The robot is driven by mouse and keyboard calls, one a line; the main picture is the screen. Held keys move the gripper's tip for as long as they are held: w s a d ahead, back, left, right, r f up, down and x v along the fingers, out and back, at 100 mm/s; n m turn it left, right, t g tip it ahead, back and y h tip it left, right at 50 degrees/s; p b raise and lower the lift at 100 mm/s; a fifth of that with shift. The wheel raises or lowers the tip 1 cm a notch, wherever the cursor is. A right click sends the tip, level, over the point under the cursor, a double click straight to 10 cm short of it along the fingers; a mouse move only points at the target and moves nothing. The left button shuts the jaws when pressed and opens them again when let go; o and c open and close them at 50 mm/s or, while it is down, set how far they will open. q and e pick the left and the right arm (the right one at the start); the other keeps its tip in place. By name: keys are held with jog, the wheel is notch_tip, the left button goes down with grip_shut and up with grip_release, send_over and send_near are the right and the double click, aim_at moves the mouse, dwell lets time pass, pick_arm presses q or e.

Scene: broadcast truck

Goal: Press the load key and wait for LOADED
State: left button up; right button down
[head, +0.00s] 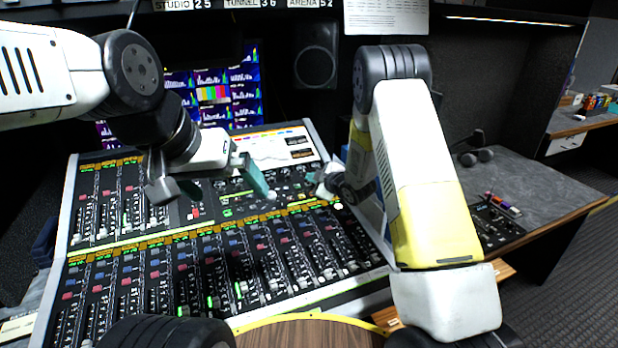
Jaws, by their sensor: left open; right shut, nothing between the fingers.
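The mixing console (85,250) fills the middle of the head view, with rows of faders and small coloured keys. A light display panel (280,148) with orange marks sits at its upper right; its text is too small to read. I cannot tell which key is the load key, and no LOADED reading is legible. My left gripper (230,193) is open and empty over the upper middle of the console. My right gripper (323,192) is shut and empty at the console's right side, near the keys. Whether it touches a key cannot be told.
Behind the console are a monitor with colour bars (212,94) and a black speaker (316,62). A grey side desk (545,188) at the right holds a headset (476,157) and a small control box (492,222). A round wooden top (310,334) is at the front.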

jog(key=shift+f, duration=0.1)
dwell(0.3)
jog(key=shift+w+a+f, duration=0.1)
jog(key=shift+w+f, duration=0.05)
jog(key=shift+f, duration=0.15)
jog(key=shift+w+f, duration=0.15)
jog(key=shift+f, duration=0.25)
dwell(0.6)
jog(key=shift+s+r, duration=0.35)
jog(key=shift+r, duration=0.45)
jog(key=shift+s+d+r, duration=0.15)
jog(key=shift+s+r, duration=0.15)
jog(key=shift+r, duration=0.45)
jog(key=shift+s+d+r, duration=0.15)
jog(key=shift+s+r, duration=0.15)
jog(key=shift+r, duration=0.5)
jog(key=shift+s+d+r, duration=0.15)
jog(key=shift+s+r, duration=0.15)
jog(key=shift+r, duration=0.45)
